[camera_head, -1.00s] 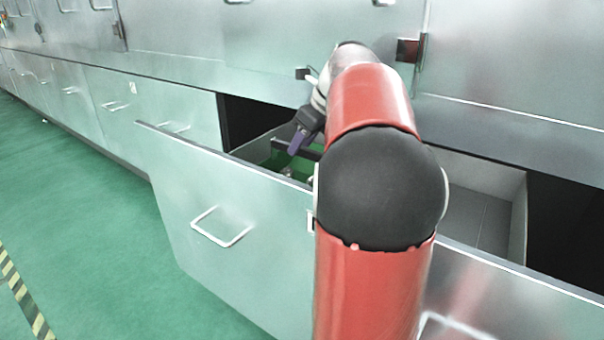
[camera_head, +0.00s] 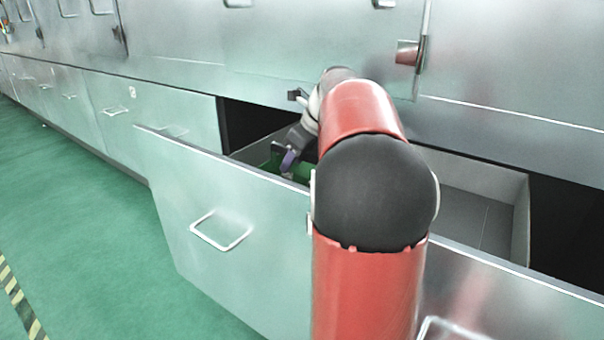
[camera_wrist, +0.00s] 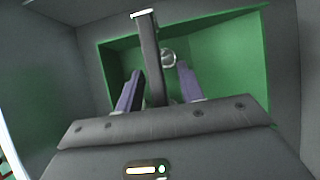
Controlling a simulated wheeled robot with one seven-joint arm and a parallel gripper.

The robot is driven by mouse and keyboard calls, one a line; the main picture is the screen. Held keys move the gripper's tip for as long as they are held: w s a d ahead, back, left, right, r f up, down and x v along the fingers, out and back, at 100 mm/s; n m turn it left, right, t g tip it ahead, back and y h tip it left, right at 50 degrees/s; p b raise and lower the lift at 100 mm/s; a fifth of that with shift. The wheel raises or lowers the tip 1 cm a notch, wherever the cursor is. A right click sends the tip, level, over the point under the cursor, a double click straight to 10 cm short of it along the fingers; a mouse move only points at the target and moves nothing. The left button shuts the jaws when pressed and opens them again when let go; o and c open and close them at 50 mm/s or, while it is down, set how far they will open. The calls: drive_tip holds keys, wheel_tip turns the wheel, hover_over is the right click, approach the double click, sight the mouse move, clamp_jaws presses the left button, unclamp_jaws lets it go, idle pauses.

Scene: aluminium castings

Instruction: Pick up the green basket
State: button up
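The green basket (camera_wrist: 235,60) sits inside the open drawer, with a dark grey handle bar (camera_wrist: 149,55) across it. A small round shiny piece (camera_wrist: 168,57) lies in the basket. In the wrist view my gripper (camera_wrist: 160,78) has its two purple fingers spread, one on each side of the handle. A gap shows between the handle and the right finger. In the head view my gripper (camera_head: 288,161) is low in the drawer at the basket (camera_head: 301,173), which is mostly hidden by the drawer front and my arm.
The drawer's right part (camera_head: 475,215) looks empty. Grey drawer walls (camera_wrist: 45,70) stand close to the basket. The green floor at left is clear.

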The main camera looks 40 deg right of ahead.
clamp_jaws()
idle(0.3)
idle(1.2)
